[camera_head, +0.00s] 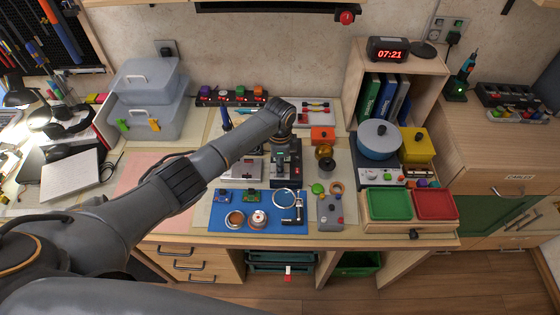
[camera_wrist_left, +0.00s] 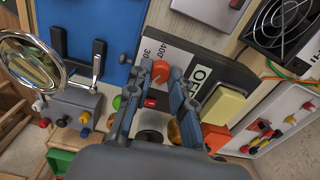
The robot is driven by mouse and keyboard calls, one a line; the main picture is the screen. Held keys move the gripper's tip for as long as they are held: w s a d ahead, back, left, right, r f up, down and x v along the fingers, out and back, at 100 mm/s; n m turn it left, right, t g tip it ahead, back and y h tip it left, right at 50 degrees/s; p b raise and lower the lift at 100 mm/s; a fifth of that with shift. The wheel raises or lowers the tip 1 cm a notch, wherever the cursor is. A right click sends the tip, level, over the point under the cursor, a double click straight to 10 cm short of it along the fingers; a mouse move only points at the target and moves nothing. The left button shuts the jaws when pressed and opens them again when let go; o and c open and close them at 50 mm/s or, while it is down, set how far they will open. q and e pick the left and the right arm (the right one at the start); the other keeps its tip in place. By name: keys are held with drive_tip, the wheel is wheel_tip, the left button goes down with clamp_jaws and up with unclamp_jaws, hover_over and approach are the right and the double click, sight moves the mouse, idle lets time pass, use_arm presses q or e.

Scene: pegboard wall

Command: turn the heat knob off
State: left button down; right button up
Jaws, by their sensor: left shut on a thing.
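The heat knob (camera_wrist_left: 160,71) is a small orange-red knob on the dark face of a heating station (camera_wrist_left: 222,68), marked 300, 400 and OFF. The station also shows in the head view (camera_head: 279,181), partly under my left arm. My left gripper (camera_wrist_left: 163,74) has its two fingers on either side of the knob, shut on it. In the head view the left gripper (camera_head: 286,147) points down over the station, and the knob is hidden. The OFF mark lies to the right of the knob in the wrist view; I cannot tell the exact knob setting. My right gripper is not in view.
A blue mat (camera_head: 226,210) with small parts and a magnifier (camera_head: 284,198) lies in front of the station. An orange box (camera_head: 323,134) and a brass-coloured item (camera_head: 324,153) stand close on the right. A blue pot (camera_head: 379,141) and green and red trays (camera_head: 389,204) are farther right.

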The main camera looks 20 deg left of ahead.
use_arm(q)
drive_tip(key=shift+n+p, duration=0.45)
drive_tip(key=shift+n, duration=0.65)
drive_tip(key=c, duration=1.2)
unclamp_jaws()
drive_tip(key=shift+o, duration=0.2)
wheel_tip(320, 180, up, 12)
